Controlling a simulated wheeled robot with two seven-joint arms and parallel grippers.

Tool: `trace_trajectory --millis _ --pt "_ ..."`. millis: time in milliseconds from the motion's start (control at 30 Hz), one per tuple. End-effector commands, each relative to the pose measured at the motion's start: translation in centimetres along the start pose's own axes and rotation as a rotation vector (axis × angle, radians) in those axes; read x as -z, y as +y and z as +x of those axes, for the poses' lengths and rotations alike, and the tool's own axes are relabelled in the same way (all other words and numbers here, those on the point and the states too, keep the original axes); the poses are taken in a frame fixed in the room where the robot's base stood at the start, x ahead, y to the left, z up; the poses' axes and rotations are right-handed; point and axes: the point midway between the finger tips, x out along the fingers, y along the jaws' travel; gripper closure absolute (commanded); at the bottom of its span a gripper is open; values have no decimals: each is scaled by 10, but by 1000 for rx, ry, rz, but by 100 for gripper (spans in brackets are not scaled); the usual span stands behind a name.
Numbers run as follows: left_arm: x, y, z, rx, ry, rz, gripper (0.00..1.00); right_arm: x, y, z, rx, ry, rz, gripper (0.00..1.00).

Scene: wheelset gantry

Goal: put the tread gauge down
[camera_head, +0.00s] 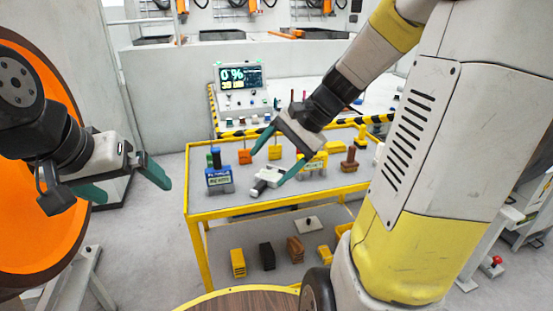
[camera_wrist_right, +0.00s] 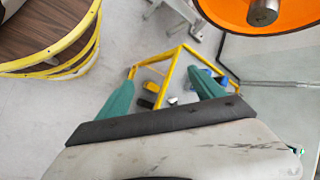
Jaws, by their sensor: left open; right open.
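A small pale grey device with dark parts, which looks like the tread gauge (camera_head: 268,178), appears to lie on the grey top of the yellow-framed cart (camera_head: 240,208). My right gripper (camera_head: 254,173) is open above the cart, with its two green fingers spread on either side of the device in the head view. I cannot tell whether a finger touches it. The right wrist view shows the same open fingers (camera_wrist_right: 160,92) with nothing clearly held between them. My left gripper (camera_head: 136,190) is open and empty at the left, beside the orange wheel and away from the cart.
A blue block-like item (camera_head: 218,178) stands left of the device; orange, yellow and brown items stand behind and right. The lower shelf holds several blocks, including a black one (camera_head: 267,256). A control panel with a display (camera_head: 240,77) is behind. An orange wheel (camera_head: 30,235) stands left.

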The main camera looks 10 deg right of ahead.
Motion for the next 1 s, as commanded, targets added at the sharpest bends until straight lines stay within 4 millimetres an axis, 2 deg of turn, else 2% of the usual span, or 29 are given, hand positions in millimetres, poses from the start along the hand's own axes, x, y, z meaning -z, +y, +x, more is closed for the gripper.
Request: trace_trajectory --millis 33,200,400,600,900,1000 --pt "0 0 0 0 0 0 0 -21 2 -11 -30 46 -130 22" --pt "0 0 0 0 0 0 0 -64 22 -40 -145 207 -541 22" --pt "0 0 0 0 0 0 0 -85 39 -65 -231 363 -866 22" --pt "0 0 0 0 0 0 0 -89 44 -73 -262 418 -968 22" --pt "0 0 0 0 0 0 0 -89 44 -73 -263 419 -967 22" --pt "0 0 0 0 0 0 0 -88 43 -72 -266 415 -974 5"
